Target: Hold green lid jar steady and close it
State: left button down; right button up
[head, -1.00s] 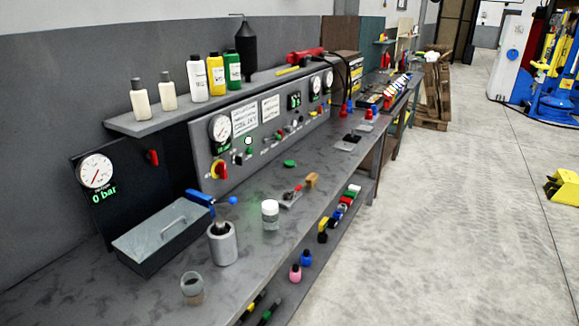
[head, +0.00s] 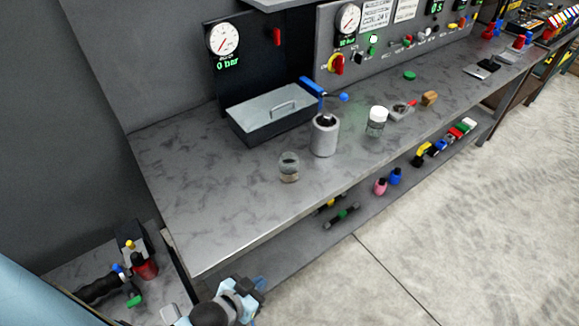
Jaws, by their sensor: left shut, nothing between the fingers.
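An open glass jar (head: 289,168) stands upright on the grey workbench, with something brownish low inside it. A small green disc, which looks like the green lid (head: 410,75), lies flat on the bench farther back, apart from the jar. My left gripper (head: 255,286) is at the bottom of the head view, in front of and below the bench edge. It is shut and empty, well away from the jar and the lid. My right gripper is not in view.
A grey cylindrical holder (head: 324,136) and a white-lidded jar (head: 377,121) stand near the open jar. A metal box with a handle (head: 273,117) is behind it. The workbench top (head: 215,210) is clear at front left. A lower shelf holds several small items.

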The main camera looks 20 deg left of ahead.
aim_at(288, 162)
jog(key=u, duration=0.3)
jog(key=i+l+u, duration=0.1)
jog(key=u, duration=0.3)
jog(key=i+l+u, duration=0.1)
jog(key=l+u, duration=0.15)
jog(key=u, duration=0.15)
jog(key=l+u, duration=0.2)
jog(key=u, duration=0.2)
jog(key=i+l+u, duration=0.1)
jog(key=l+u, duration=0.15)
jog(key=l, duration=0.3)
jog(key=l+u, duration=0.25)
jog(key=l, duration=0.25)
jog(key=l+u, duration=0.15)
jog(key=l, duration=0.55)
jog(key=k+l+u, duration=0.15)
jog(key=l, duration=0.6)
jog(key=l+u, duration=0.15)
jog(key=l, duration=0.55)
jog(key=k+l, duration=0.1)
jog(key=l, duration=0.45)
jog(key=k+l, duration=0.1)
jog(key=l, duration=0.45)
jog(key=k+l, duration=0.1)
jog(key=l, duration=0.45)
jog(key=k+l, duration=0.1)
jog(key=l, duration=0.45)
